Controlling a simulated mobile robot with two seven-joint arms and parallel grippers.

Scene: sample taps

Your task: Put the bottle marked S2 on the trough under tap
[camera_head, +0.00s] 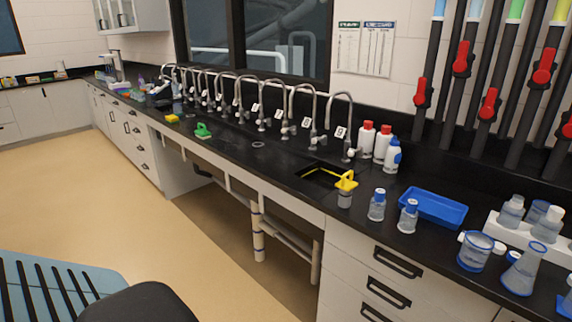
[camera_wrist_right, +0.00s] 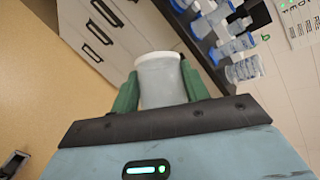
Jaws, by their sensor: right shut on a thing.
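In the right wrist view my right gripper (camera_wrist_right: 160,72), with green fingers, is shut on a frosted, clear bottle (camera_wrist_right: 161,88) with a pale rim. No marking is readable on it, so I cannot tell whether it is S2. In the head view a row of several curved taps (camera_head: 340,112) with small white tags stands along the back of the black counter. A dark trough opening (camera_head: 318,174) lies below the nearest tap. Neither gripper shows in the head view, and my left gripper is in no view.
A green piece (camera_head: 203,130) lies left.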

